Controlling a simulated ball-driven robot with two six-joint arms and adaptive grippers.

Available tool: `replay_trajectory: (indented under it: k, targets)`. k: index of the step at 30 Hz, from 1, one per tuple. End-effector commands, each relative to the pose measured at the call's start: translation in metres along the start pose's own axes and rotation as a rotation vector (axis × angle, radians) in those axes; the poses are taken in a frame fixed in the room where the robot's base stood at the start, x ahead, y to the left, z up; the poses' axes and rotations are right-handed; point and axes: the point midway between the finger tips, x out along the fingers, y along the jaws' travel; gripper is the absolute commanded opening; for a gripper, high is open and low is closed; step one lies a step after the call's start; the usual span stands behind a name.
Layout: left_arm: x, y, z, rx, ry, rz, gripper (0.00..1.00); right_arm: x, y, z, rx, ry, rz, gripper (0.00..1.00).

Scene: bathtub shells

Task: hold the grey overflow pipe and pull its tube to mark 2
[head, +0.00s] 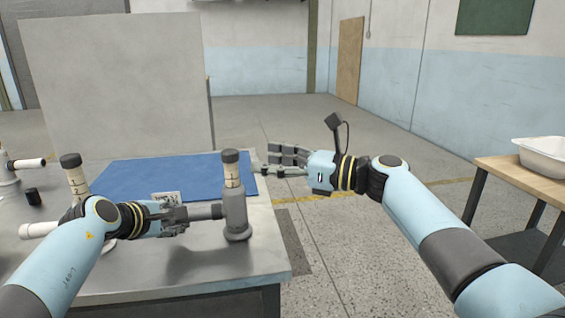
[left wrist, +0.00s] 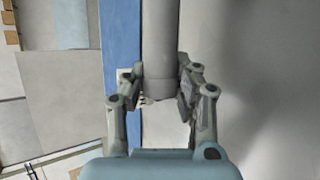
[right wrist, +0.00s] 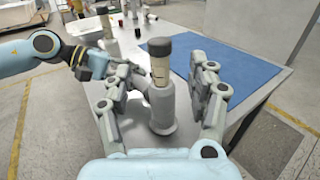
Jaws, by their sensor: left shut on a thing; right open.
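The grey overflow pipe (head: 236,215) stands upright near the right front of the metal table, with a side branch pointing left. Its pale tube (head: 231,172) with a dark cap (head: 230,156) sticks out of the top; marks show on the tube but I cannot read them. My left gripper (head: 180,215) is shut on the side branch, seen close up in the left wrist view (left wrist: 160,80). My right gripper (head: 272,160) is open and empty, to the right of the tube. In the right wrist view the pipe (right wrist: 162,105) stands ahead between the open fingers.
A blue mat (head: 150,178) lies behind the pipe on the metal table (head: 200,265). A small printed card (head: 166,198) lies near its front edge. Other pipes with white tubes (head: 30,163) are at the left. A wooden table with a white basin (head: 545,155) is at the right.

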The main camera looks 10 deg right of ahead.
Motion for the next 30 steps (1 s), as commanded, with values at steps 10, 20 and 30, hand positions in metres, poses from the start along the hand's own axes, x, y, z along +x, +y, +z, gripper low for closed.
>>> replay_trajectory:
  k: [10, 20, 30]
  targets:
    - [0.0, 0.001, 0.0, 0.0, 0.0, 0.001, 0.0, -0.028, 0.0, 0.0, 0.0, 0.0, -0.001, 0.59]
    - [0.0, 0.001, 0.0, 0.0, 0.0, 0.001, 0.33, -0.027, 0.0, 0.0, 0.001, 0.0, -0.001, 0.59]
    - [0.0, 0.0, 0.0, 0.0, 0.0, 0.0, 0.54, -0.027, -0.001, 0.0, 0.001, 0.0, -0.001, 0.59]
